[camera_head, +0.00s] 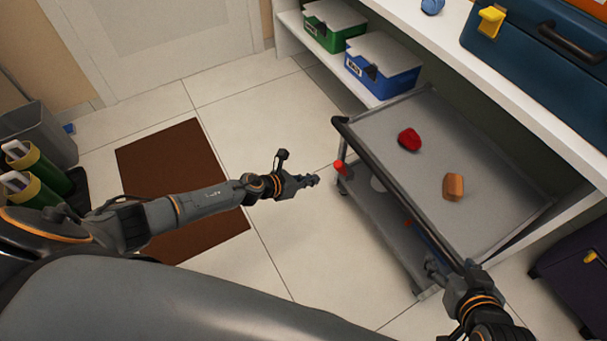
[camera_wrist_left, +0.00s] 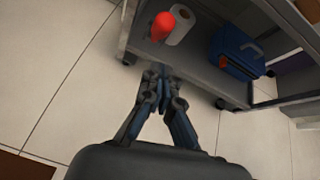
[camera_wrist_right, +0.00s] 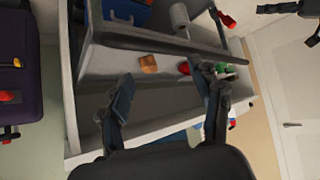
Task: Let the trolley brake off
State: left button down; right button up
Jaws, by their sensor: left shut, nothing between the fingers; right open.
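The grey trolley (camera_head: 475,165) stands at the right, beside the white shelf unit. A red lever (camera_head: 340,167), which looks like the brake, sticks out at the trolley's near left corner; it also shows in the left wrist view (camera_wrist_left: 163,26) and the right wrist view (camera_wrist_right: 227,20). My left gripper (camera_head: 314,181) is shut and empty, just left of the red lever and apart from it. In the left wrist view its fingertips (camera_wrist_left: 158,72) point toward the trolley, below the lever. My right gripper (camera_head: 434,266) is open at the trolley's near side, close to the dark handle bar (camera_head: 400,195).
A red object (camera_head: 409,139) and an orange-brown block (camera_head: 453,187) lie on the trolley top. A paper roll (camera_wrist_left: 183,24) and blue case (camera_wrist_left: 238,50) are on its lower shelf. A dark suitcase (camera_head: 575,275) stands right.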

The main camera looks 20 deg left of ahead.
pick_arm(q)
jog(key=s+r+p, duration=0.1)
jog(key=s+a+r, duration=0.1)
jog(key=r, duration=0.1)
jog(key=shift+a+p, duration=0.2)
jog(key=shift+p, duration=0.2)
pick_arm(e)
jog(key=s+d+f+g+h, duration=0.1)
jog(key=s+d+f+g, duration=0.2)
jog(key=s, duration=0.7)
jog(key=g, duration=0.2)
jog(key=shift+f+g, duration=0.3)
jog(key=shift+f, duration=0.1)
jog(key=shift+d, duration=0.1)
